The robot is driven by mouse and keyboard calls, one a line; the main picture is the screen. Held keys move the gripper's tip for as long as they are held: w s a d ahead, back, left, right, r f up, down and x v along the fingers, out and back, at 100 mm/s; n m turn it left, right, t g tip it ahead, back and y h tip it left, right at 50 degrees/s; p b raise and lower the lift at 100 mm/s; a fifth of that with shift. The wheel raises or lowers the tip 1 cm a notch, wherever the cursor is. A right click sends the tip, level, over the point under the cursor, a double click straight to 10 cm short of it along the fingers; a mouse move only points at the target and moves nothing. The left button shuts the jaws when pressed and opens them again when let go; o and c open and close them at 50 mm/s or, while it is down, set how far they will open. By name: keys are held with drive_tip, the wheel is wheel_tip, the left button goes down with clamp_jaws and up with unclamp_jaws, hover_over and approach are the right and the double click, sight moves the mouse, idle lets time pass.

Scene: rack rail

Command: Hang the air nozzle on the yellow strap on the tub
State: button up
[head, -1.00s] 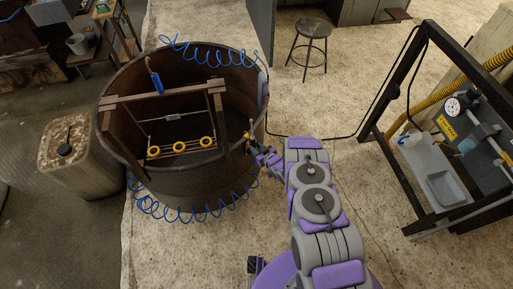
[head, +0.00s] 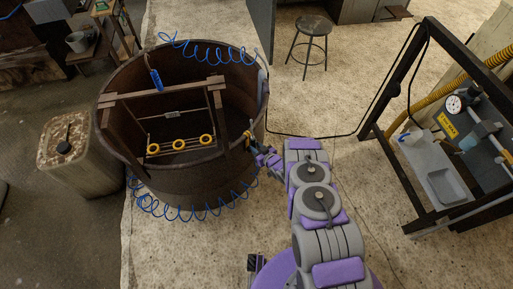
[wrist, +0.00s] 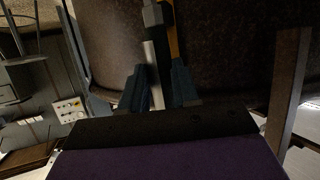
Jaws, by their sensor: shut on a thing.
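The large dark brown tub (head: 190,180) stands left of centre in the head view. My gripper (head: 250,145) is at its right outer wall, just below the rim. In the wrist view, my gripper (wrist: 158,88) is shut, with its blue-grey fingers on a slim grey and black piece (wrist: 152,52), which appears to be the air nozzle. A yellow-orange strip (wrist: 173,42), probably the yellow strap, runs beside that piece in front of the tub wall. I cannot tell whether they touch. In the head view, the held piece is too small to make out.
A wooden frame (head: 165,92) with yellow rings (head: 179,145) and a blue handle (head: 155,79) spans the tub. Blue coiled hose (head: 200,49) lies at its rim. A jerrycan (head: 82,160) stands left, a stool (head: 314,27) behind, and a black rack (head: 372,118) right.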

drive_tip(key=o, duration=0.9)
drive_tip(key=shift+d, duration=0.1)
drive_tip(key=p+v, duration=0.4)
drive_tip(key=v, duration=1.3)
drive_tip(key=shift+p, duration=0.4)
drive_tip(key=shift+s, duration=0.1)
